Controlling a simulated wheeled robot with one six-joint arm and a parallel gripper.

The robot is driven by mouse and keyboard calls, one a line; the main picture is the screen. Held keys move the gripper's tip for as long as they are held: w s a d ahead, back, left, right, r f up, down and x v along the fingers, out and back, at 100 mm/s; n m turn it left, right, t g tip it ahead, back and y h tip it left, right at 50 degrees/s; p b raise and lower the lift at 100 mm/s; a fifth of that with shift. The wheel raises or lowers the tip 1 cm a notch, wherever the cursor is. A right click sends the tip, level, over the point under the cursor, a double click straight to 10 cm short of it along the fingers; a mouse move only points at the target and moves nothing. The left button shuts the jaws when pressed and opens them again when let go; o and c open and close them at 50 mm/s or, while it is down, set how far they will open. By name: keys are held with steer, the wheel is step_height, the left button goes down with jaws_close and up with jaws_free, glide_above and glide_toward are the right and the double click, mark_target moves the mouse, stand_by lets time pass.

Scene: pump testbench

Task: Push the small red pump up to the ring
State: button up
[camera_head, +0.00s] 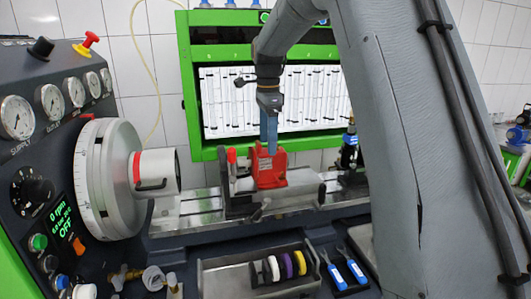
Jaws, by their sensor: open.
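The small red pump (266,171) sits upright on the bench's metal rail bed, near the middle of the view. My gripper (269,147) points straight down, its blue-grey fingers at the top of the pump. The fingers overlap the pump in this view, so I cannot tell whether they touch it. The gripper is open. Left of the pump, a white cylinder with a ring-shaped end (160,171) projects from the large silver wheel (108,178). I cannot tell for certain that this is the ring. A gap of bare rail lies between it and the pump's dark mount.
A dark bracket (236,189) with a red-tipped lever stands just left of the pump. A tray (225,284) with several coloured discs and blue-handled tools (346,270) lie in front. A green-framed gauge panel stands behind. My own arm covers much of the right.

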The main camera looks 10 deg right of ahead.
mark_target(267, 168)
steer(key=f+b, duration=0.1)
steer(key=w+f+b, duration=0.1)
steer(key=f, duration=0.1)
steer(key=shift+f+p, duration=1.15)
steer(key=shift+f, duration=2.75)
steer(key=shift+s, duration=0.1)
jaws_close()
